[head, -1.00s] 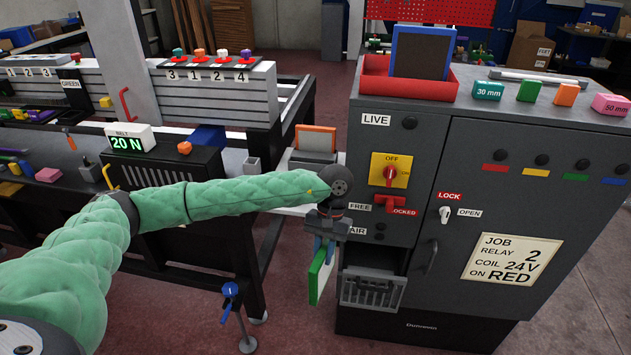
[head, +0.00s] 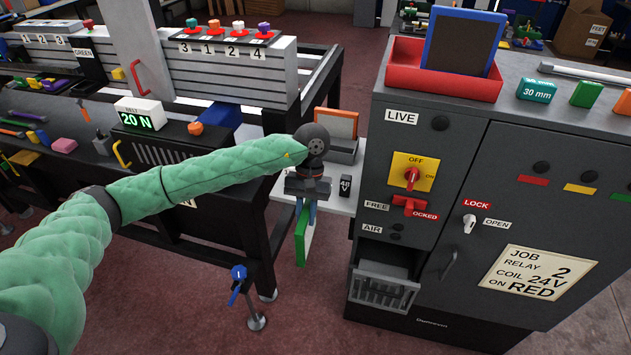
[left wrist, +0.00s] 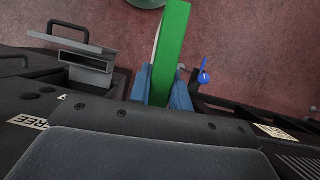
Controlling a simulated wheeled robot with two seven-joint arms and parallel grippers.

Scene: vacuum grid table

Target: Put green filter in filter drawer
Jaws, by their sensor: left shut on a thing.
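The green filter (head: 304,237) is a thin panel with a green edge and a pale face. It hangs below my left gripper (head: 306,206), which is shut on its top edge. In the left wrist view the green filter (left wrist: 170,45) stands between the blue fingers (left wrist: 164,90). The filter drawer (head: 384,285) is pulled out low on the front of the grey cabinet. It has a slotted front and an open top. The filter is left of the drawer and apart from it. In the left wrist view the drawer (left wrist: 90,72) lies to the left of the filter. My right gripper does not show.
The grey cabinet (head: 450,215) stands right of the gripper, with a yellow switch (head: 413,172) and a red latch (head: 408,206). A small shelf with an orange-framed filter (head: 336,123) is behind my gripper. A blue-handled valve (head: 239,272) stands at the lower left.

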